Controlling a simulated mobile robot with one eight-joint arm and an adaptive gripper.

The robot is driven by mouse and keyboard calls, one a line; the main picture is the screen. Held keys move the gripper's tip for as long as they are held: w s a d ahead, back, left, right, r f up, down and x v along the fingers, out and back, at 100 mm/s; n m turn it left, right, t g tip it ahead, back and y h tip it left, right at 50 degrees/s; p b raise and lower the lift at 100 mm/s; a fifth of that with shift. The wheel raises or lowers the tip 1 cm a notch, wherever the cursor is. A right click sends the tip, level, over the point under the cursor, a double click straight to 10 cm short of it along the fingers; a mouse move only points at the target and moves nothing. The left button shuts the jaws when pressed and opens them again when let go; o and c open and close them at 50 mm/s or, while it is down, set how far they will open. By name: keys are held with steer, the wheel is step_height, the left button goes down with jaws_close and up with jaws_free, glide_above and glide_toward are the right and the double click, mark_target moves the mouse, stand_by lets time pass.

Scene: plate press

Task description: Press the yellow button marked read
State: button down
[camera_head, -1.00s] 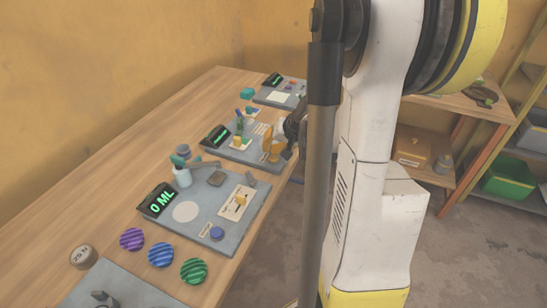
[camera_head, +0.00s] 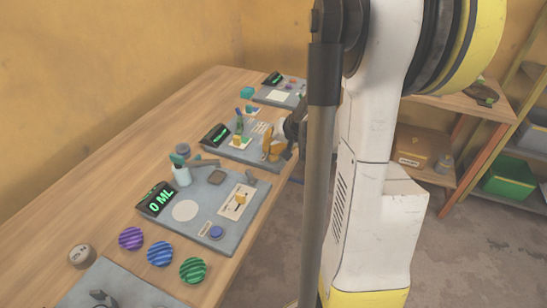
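My gripper (camera_head: 270,149), with orange-yellow fingers and a dark wrist, is low over the right side of the middle grey station board (camera_head: 262,161). Its fingers are small and seen from the side, so I cannot tell if they are open or shut, or whether they touch anything. A small yellow piece (camera_head: 240,142) sits on a cream plate on that board, left of the gripper. No "read" marking is legible, so I cannot tell if it is the button. Part of the board is hidden behind my gripper and arm.
A nearer board has a "0 ML" display (camera_head: 160,199), a white bottle (camera_head: 181,176), a yellow lever-like piece (camera_head: 240,199) and a blue button (camera_head: 216,232). Striped balls (camera_head: 160,253) lie in front. Another board (camera_head: 277,96) stands farther back. Shelves are at right.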

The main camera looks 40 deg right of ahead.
mark_target(270, 155)
steer(key=shift+f+b, duration=0.35)
steer(key=shift+f, duration=0.1)
stand_by(0.6)
steer(key=shift+r, duration=0.1)
steer(key=shift+r+p, duration=0.7)
steer(key=shift+r, duration=0.05)
step_height(270, 155, up, 5)
steer(key=p, duration=0.4)
steer(key=shift+a, duration=0.1)
stand_by(0.9)
